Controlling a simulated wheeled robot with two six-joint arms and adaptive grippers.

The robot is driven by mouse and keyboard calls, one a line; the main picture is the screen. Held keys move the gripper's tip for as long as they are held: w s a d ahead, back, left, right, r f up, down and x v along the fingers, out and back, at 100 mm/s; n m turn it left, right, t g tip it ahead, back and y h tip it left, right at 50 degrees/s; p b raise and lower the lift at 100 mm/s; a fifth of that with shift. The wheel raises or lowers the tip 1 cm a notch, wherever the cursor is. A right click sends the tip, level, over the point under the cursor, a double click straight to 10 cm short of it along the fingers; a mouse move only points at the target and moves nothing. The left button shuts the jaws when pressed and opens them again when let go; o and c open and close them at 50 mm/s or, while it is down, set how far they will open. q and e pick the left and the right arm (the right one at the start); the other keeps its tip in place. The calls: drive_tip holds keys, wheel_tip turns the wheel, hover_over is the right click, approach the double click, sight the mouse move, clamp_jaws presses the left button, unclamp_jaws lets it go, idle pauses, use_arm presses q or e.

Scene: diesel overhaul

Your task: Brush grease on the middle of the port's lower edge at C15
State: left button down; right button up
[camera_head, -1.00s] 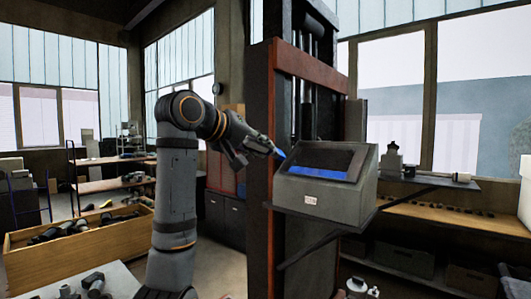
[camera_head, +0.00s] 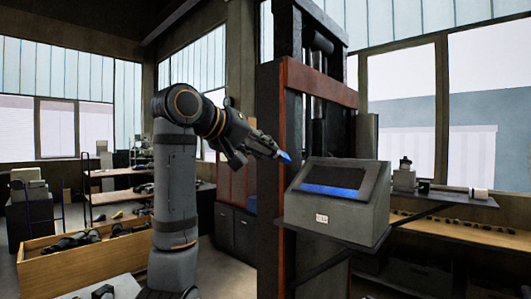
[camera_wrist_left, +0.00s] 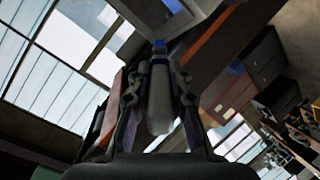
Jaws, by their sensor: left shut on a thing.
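A grey box with a sloping face (camera_head: 355,213) stands on a shelf bracket on the press column. Its face has a dark rectangular port (camera_head: 335,177) with a blue strip (camera_head: 332,190) along the lower edge. A small white label sits below; I cannot read it. My left gripper (camera_head: 265,148) is shut on a brush, whose blue tip (camera_head: 284,156) points right, just left of the box's upper left corner, seemingly apart from it. In the left wrist view the brush's grey handle (camera_wrist_left: 160,100) lies between the fingers. My right gripper is not in view.
The dark press column (camera_head: 270,190) with a red-brown crossbeam (camera_head: 318,83) stands behind the brush and box. A shelf (camera_head: 455,200) with small items is right of the box. A wooden crate (camera_head: 75,262) of parts sits at lower left.

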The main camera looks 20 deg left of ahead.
use_arm(q)
drive_tip(key=shift+w, duration=0.25)
drive_tip(key=shift+s+f, duration=0.1)
drive_tip(key=shift+f, duration=0.2)
drive_tip(key=w+d+f+b, duration=0.1)
drive_tip(key=w+f+b, duration=0.1)
drive_tip(key=w+f, duration=0.2)
drive_tip(key=shift+w+d+f+b, duration=0.25)
drive_tip(key=shift+d+f+b, duration=0.1)
drive_tip(key=shift+f, duration=0.55)
drive_tip(key=shift+w+f, duration=0.3)
drive_tip(key=shift+f, duration=0.15)
drive_tip(key=shift+d, duration=0.1)
drive_tip(key=s+d+b, duration=0.2)
drive_tip(key=s+d, duration=0.1)
drive_tip(key=d, duration=0.7)
drive_tip(key=shift+s, duration=0.3)
idle(0.7)
